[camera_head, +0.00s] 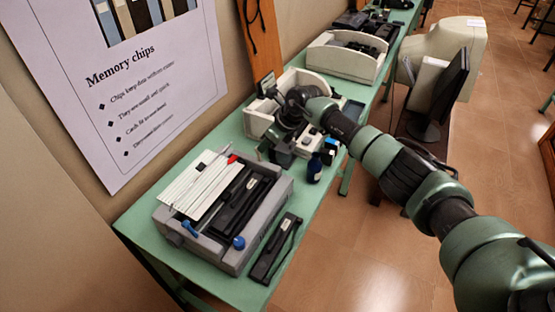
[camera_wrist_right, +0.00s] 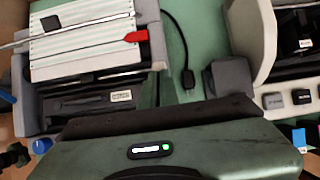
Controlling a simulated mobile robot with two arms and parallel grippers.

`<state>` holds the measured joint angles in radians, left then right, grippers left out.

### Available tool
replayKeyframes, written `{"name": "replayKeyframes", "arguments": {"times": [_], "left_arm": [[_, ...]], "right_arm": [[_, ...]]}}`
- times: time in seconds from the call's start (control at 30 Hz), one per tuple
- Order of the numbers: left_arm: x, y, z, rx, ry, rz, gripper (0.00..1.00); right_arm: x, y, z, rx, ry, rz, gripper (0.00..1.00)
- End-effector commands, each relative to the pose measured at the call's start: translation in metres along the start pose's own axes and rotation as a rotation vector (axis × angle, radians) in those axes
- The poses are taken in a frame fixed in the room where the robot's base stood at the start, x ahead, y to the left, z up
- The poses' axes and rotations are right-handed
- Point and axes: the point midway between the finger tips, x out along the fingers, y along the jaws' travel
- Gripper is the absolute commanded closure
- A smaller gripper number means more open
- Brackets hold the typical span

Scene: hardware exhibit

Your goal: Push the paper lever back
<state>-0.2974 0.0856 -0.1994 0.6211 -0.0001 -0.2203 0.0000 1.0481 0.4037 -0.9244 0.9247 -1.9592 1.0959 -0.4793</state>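A grey printer (camera_head: 262,215) with a white ribbed top panel (camera_head: 200,185) stands on the near part of the green table. A small red tip (camera_head: 232,158), which looks like the paper lever, sticks up at the panel's far edge. My right gripper (camera_head: 290,118) is beyond the printer, apart from the red tip. Its fingertips are not clear in either view; its green housing fills the bottom of the wrist view. My left gripper is not in view.
A dark grey block (camera_wrist_right: 228,78) and a cable plug (camera_wrist_right: 188,78) lie beside the printer. A pale open case (camera_head: 262,122) stands beyond, with small bottles (camera_head: 315,168) near the table edge. A black flat device (camera_head: 275,250) lies at the printer's right. The wall is close at left.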

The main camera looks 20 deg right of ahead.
Motion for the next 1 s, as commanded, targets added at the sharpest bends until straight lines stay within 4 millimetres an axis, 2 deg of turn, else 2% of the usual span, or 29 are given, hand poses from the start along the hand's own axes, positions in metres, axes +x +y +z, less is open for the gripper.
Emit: {"name": "replayKeyframes", "arguments": {"times": [0.03, 0.17, 1.0], "left_arm": [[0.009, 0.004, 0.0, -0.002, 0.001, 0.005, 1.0], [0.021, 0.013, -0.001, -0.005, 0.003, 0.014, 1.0], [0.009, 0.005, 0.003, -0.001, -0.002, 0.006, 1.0]], "right_arm": [[0.005, 0.0, 0.001, -0.002, 0.041, -0.003, 1.0], [0.008, 0.0, 0.002, 0.0, 0.064, -0.001, 1.0], [-0.01, 0.001, 0.014, 0.0, 0.057, 0.002, 1.0]]}}
